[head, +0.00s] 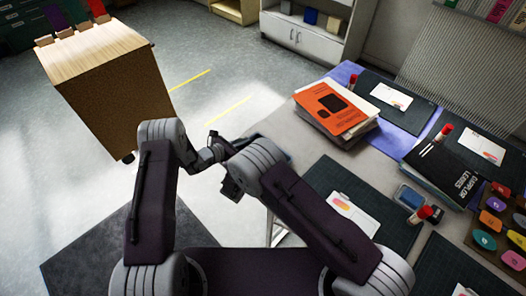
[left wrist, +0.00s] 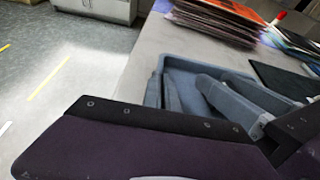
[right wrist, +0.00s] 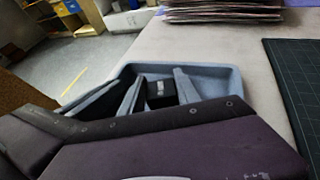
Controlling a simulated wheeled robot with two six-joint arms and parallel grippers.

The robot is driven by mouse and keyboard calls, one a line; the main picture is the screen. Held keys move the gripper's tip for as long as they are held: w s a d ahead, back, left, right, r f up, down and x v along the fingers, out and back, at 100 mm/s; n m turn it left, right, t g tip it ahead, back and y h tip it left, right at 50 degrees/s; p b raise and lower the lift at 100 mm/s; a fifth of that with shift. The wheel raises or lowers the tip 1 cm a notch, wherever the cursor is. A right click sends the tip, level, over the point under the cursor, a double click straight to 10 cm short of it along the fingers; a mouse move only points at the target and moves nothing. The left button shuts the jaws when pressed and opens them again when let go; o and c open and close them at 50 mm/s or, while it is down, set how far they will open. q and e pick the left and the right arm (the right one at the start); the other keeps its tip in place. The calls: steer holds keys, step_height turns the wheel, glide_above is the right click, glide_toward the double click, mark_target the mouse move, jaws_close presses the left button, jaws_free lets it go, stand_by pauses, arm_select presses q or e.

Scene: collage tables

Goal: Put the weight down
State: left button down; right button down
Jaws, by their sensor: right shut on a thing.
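A small black weight (right wrist: 161,93) with a pale mark shows in the right wrist view. My right gripper (right wrist: 158,84) is shut on it, with one finger on each side. The weight shows within the outline of a blue tray (right wrist: 225,78); I cannot tell whether it touches the tray floor. The tray also shows in the left wrist view (left wrist: 205,66), at the table's edge. My left gripper (left wrist: 161,83) has its fingers close together, with nothing seen between them, beside the right one. In the head view the left gripper (head: 214,139) is small and the weight is hidden.
A stack of books with an orange cover (head: 333,107) stands on the table behind the tray. Dark mats, black books (head: 446,168), glue sticks and coloured pieces fill the right. A wooden cabinet (head: 110,85) stands at the left. The floor between is clear.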

steer(key=shift+f, duration=0.4)
steer(key=c, duration=0.9)
jaws_free()
steer(key=shift+f, duration=0.1)
steer(key=shift+r, duration=0.25)
steer(key=v, duration=1.2)
steer(key=shift+s+r, duration=0.1)
steer(key=shift+r, duration=0.15)
